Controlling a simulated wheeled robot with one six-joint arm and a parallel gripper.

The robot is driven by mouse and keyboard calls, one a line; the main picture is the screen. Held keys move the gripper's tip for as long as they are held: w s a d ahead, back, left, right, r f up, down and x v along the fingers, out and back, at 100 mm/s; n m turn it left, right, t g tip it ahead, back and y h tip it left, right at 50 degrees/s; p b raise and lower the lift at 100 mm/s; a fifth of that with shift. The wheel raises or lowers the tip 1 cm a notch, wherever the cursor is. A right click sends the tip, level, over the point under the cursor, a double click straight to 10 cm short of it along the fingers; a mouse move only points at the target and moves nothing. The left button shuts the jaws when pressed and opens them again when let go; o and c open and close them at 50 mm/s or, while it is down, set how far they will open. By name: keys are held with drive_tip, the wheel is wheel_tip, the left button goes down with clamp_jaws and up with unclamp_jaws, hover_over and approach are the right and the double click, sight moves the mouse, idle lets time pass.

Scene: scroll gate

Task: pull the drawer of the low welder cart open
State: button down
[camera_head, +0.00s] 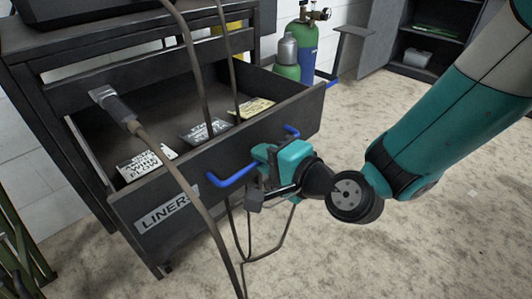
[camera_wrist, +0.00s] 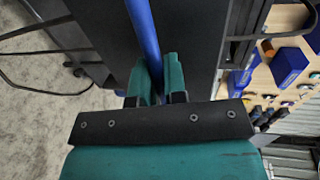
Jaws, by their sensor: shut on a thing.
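The low welder cart (camera_head: 42,66) is dark and stands at the left in the head view. Its drawer (camera_head: 190,205), with a "LINERS" label on the front, stands well out from the cart body. Several printed cards or packets lie inside it. A blue bar handle (camera_head: 232,178) crosses the drawer front; it also shows in the wrist view (camera_wrist: 145,35). My gripper (camera_head: 266,160) is at the middle of the handle, and the wrist view shows its fingers (camera_wrist: 157,82) shut around the blue bar.
Dark cables (camera_head: 175,165) hang across the drawer in front of the cart. Green and blue gas cylinders (camera_head: 305,50) stand behind it. An open dark cabinet (camera_head: 428,45) is at the back right.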

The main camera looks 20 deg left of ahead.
drive_tip(key=shift+s, duration=0.15)
drive_tip(key=c, duration=1.2)
unclamp_jaws()
